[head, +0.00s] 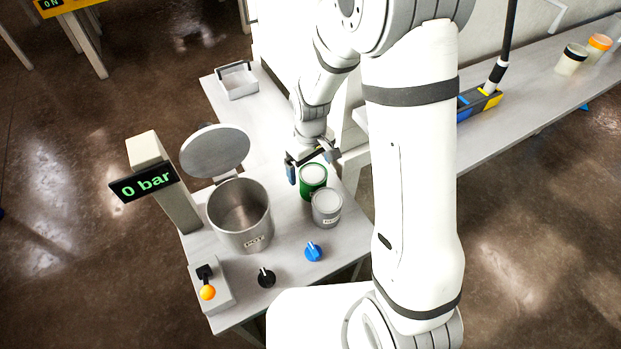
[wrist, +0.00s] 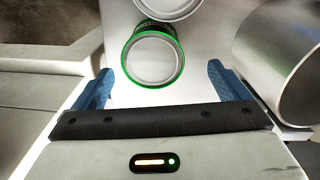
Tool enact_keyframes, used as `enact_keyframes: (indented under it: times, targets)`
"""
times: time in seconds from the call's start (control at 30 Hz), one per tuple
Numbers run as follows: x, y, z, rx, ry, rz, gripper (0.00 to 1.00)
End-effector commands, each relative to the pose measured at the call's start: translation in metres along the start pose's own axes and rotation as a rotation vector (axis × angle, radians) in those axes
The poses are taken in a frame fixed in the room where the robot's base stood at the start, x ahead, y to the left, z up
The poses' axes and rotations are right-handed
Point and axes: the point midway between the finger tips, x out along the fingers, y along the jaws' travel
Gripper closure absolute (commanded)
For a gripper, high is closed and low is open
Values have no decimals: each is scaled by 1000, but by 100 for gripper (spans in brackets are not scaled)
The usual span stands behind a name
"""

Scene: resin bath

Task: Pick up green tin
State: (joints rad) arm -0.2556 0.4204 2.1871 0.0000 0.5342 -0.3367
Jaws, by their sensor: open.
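The green tin (head: 313,185) stands upright on the grey table, with a pale grey top and a green rim. In the wrist view the green tin (wrist: 153,60) lies ahead of my gripper, roughly midway between the fingers and beyond their tips. My gripper (head: 311,167) is open and empty, just behind the tin in the head view. The blue finger pads show on both sides in the wrist view (wrist: 158,82). I see no contact between fingers and tin.
A grey tin (head: 327,211) stands close beside the green one. A steel pot (head: 241,232) with its round lid (head: 215,152) raised is to the left.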

Motion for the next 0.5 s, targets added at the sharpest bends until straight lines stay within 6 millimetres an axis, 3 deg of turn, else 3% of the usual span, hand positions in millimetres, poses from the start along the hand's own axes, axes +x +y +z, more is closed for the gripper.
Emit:
enact_keyframes:
  times: [0.5]
  targets:
    - [58,14,4,31,-4,-2,5]
